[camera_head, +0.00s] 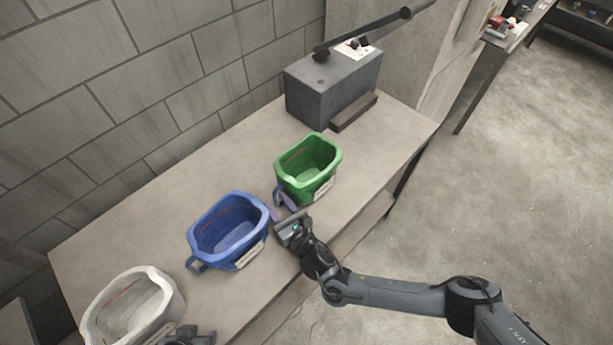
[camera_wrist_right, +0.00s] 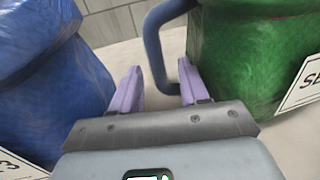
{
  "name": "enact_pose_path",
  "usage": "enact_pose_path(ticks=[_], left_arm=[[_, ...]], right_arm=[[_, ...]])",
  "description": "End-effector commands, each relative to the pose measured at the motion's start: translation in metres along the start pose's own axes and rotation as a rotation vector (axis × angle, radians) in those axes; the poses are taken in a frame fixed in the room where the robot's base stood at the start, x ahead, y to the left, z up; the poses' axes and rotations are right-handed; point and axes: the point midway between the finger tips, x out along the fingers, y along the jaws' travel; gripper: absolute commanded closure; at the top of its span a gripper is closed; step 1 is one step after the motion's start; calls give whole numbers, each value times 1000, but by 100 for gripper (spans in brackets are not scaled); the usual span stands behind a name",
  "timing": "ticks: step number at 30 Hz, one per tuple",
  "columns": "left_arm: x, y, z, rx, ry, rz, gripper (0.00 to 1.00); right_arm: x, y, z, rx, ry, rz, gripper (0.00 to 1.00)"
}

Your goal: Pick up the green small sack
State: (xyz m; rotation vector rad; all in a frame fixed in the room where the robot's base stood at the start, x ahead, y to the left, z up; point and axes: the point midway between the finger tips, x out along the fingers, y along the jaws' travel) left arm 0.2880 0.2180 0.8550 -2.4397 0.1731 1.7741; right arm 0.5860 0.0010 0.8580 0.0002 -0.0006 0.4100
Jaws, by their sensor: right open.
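The green small sack (camera_head: 308,170) stands open-topped on the table, with a blue-grey handle loop on its left side. It also shows in the right wrist view (camera_wrist_right: 235,50) at the right, with its handle (camera_wrist_right: 156,50) in the middle. My right gripper (camera_head: 283,209) is open at the handle side of the green sack, between it and the blue sack. In the right wrist view the handle appears between the two purple fingers (camera_wrist_right: 160,90); nothing is gripped. My left gripper (camera_head: 190,337) shows only in part at the bottom edge, and its jaws are unclear.
A blue sack (camera_head: 228,230) stands close to the left of my right gripper. A white sack (camera_head: 133,308) is further left, near the table's front. A grey box machine with a lever (camera_head: 333,85) stands at the back. The table (camera_head: 385,140) is clear right of the green sack.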

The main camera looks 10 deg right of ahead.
Motion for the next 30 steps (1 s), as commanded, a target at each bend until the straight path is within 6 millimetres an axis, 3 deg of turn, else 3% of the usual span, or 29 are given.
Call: enact_pose_path(ticks=[3, 11, 20, 30], left_arm=[[3, -1, 1, 4, 0, -4, 57], [2, -3, 1, 10, -1, -9, 57], [2, -2, 1, 8, 0, -7, 57], [2, 0, 0, -2, 1, 2, 57]], right_arm=[[9, 0, 0, -1, -1, 0, 55], [11, 0, 0, 0, 1, 0, 55], [11, 0, 0, 0, 1, 0, 98], [11, 0, 0, 0, 0, 0, 100]])
